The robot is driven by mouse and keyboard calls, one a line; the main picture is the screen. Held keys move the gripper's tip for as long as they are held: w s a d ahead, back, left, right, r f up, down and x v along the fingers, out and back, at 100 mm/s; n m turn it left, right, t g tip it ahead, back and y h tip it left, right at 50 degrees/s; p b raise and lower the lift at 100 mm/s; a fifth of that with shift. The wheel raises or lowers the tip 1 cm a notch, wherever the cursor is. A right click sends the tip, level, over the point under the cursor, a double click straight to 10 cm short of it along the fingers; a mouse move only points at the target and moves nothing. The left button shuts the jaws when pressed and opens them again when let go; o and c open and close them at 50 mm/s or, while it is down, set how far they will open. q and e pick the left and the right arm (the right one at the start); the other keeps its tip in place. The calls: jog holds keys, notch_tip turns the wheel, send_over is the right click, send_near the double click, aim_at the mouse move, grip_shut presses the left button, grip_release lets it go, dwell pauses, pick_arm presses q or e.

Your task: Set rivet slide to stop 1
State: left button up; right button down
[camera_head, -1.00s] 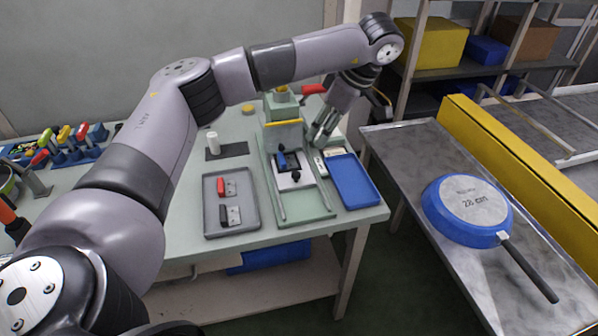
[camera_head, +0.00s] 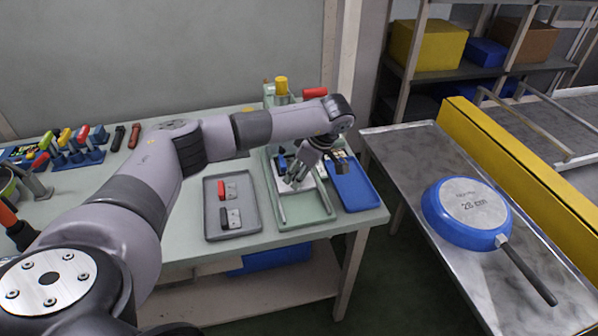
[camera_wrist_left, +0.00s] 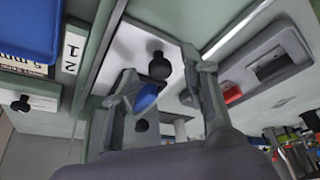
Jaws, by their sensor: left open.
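The rivet slide is a pale plate (camera_wrist_left: 125,55) with a black knob (camera_wrist_left: 158,67) and a blue part (camera_wrist_left: 146,98), on a green frame (camera_head: 308,222). My left gripper (camera_head: 293,182) is open and low over the plate, and hides most of it in the head view. In the left wrist view the knob shows just beyond and between the open fingertips (camera_wrist_left: 163,77). I cannot tell whether they touch anything. My right gripper is not in view.
A grey tray (camera_head: 211,233) with red and black pieces lies left of the frame. A blue tray (camera_head: 357,188) lies to its right. A blue pan (camera_head: 462,239) rests on the metal conveyor (camera_head: 395,150) at the right. A tool rack (camera_head: 78,157) stands at the far left.

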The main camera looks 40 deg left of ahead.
pick_arm(q)
jog(key=shift+a+f, duration=0.1)
jog(key=shift+f, duration=0.1)
grip_shut()
dwell(0.5)
dwell(0.3)
